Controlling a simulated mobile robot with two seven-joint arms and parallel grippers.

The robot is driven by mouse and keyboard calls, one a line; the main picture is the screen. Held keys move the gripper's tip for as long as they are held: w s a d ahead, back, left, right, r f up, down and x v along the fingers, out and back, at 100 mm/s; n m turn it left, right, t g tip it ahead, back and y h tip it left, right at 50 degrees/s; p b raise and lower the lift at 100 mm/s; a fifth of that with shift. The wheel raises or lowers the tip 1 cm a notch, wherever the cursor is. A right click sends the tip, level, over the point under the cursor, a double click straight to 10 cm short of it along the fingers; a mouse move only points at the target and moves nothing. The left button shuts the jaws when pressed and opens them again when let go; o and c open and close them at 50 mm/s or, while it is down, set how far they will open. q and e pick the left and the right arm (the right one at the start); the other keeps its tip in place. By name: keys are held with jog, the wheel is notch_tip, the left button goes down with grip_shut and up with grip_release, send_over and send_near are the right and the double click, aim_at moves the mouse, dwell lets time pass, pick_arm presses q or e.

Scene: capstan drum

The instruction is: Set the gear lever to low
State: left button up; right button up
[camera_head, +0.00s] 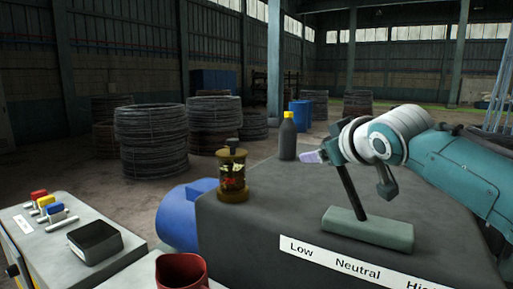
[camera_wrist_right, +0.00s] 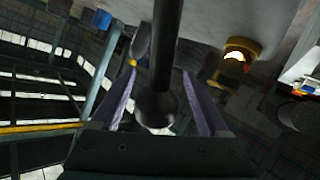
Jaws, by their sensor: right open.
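The gear lever (camera_head: 348,190) is a dark rod rising from a grey-green base block (camera_head: 367,229) on top of the dark housing. Its upper end leans to the left in the head view. A white label strip (camera_head: 345,262) on the front edge reads Low at left, Neutral in the middle and a partly cut-off High at right. My right gripper (camera_head: 314,156) is at the lever's top, which it partly hides. In the right wrist view the lever and its round knob (camera_wrist_right: 156,106) lie between the two open purple fingers, with gaps visible on both sides. My left gripper is not in view.
A brass-and-glass oiler (camera_head: 233,176) and a dark bottle with a yellow cap (camera_head: 288,138) stand on the housing. A red mug (camera_head: 181,271) is at the front. A control box (camera_head: 45,228) with coloured levers is at left. Wire coils stand behind.

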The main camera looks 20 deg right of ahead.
jog(key=shift+s, duration=0.1)
jog(key=b+v, duration=0.1)
jog(key=v, duration=0.8)
jog(key=shift+s, duration=0.35)
jog(key=shift+r, duration=0.15)
